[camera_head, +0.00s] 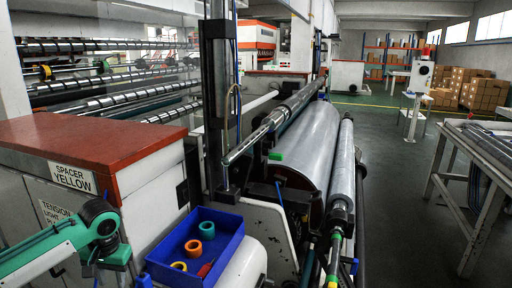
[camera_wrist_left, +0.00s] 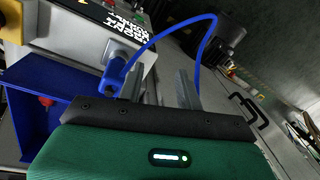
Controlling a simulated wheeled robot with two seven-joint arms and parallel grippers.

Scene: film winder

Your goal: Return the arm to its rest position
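My left arm (camera_head: 48,250) comes in from the left in the head view, green and white, with a bent joint beside the red-topped cabinet. Its lower part runs down to the bottom edge, left of the blue bin (camera_head: 222,243); the fingers cannot be made out there. In the left wrist view, my left gripper (camera_wrist_left: 160,85) has two grey fingers standing apart with nothing seen between them. A blue cable (camera_wrist_left: 165,32) loops up behind the fingers. The blue bin is at the left of that view (camera_wrist_left: 40,95). My right gripper is not in view.
The bin holds several coloured rings, including an orange one (camera_head: 207,229). The cabinet (camera_head: 85,140) has a "SPACER YELLOW" label. The winder's large film roll (camera_head: 305,145) is right of the bin. Open floor (camera_head: 395,200) lies further right, before a metal table (camera_head: 480,165).

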